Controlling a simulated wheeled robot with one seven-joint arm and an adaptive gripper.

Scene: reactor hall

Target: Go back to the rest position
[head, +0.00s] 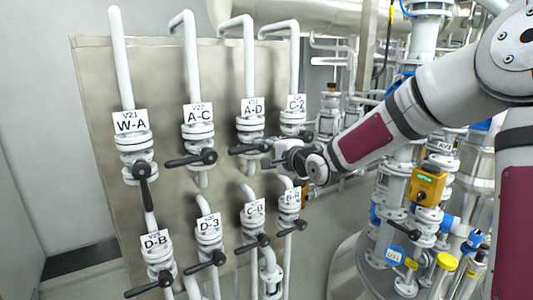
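My gripper (270,154) is at the end of my arm, which reaches in from the right. Its fingers are at the right end of the black lever on the valve labelled A-D (249,129). The fingers are too small and overlapped to show whether they are open, shut or touching the lever. The A-D lever (243,149) points roughly sideways. My gripper and wrist are in front of the panel, below the C-2 valve (293,117) and above the lower-row valve at the right end, partly covering that area.
A metal panel (90,75) carries two rows of white valves with black levers. Labels include W-A (130,122), A-C (198,115), D-B (155,241) and C-B (254,210). White pipes and a yellow box (427,186) stand at right, close below my arm. Grey floor (322,235) shows between.

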